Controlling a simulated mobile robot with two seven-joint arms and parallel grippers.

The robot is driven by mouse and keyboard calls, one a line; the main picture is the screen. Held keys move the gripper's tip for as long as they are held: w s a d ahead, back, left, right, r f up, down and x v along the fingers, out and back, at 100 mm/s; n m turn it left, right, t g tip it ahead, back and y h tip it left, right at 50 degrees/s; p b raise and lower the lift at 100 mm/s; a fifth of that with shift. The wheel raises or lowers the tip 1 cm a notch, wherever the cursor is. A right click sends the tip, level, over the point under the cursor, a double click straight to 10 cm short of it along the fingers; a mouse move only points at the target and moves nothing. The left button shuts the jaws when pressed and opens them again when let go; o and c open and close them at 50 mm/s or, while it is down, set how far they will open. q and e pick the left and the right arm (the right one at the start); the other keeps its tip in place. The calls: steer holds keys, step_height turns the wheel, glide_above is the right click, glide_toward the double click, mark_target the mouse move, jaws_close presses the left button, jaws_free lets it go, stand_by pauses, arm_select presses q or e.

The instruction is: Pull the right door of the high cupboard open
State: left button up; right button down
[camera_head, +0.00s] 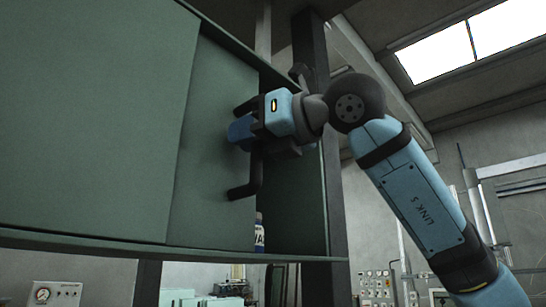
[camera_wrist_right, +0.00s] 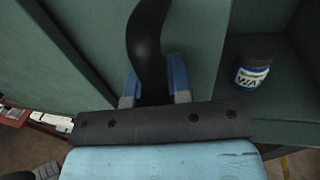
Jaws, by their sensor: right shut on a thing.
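The high green cupboard (camera_head: 90,120) fills the left of the head view. Its right door (camera_head: 210,165) stands partly open, with the cupboard's inside showing right of its edge. The door has a dark upright bar handle (camera_head: 246,188), which also shows as a black curved bar in the wrist view (camera_wrist_right: 148,40). My right gripper (camera_head: 242,132) is shut on this handle, its blue fingers on either side of the bar in the wrist view (camera_wrist_right: 155,88). The gripper hides the handle's middle in the head view. My left gripper is not in view.
A jar with a WAX label (camera_wrist_right: 252,72) stands inside the cupboard, right of the door edge; part of it shows in the head view (camera_head: 259,234). A dark upright post (camera_head: 335,220) stands at the cupboard's right side. A gauge box (camera_head: 55,293) is below.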

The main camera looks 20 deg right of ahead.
steer(key=shift+s+a, duration=0.3)
steer(key=shift+a, duration=0.25)
steer(key=shift+s+a, duration=0.1)
steer(key=c, duration=1.1)
jaws_free()
steer(key=shift+o, duration=0.2)
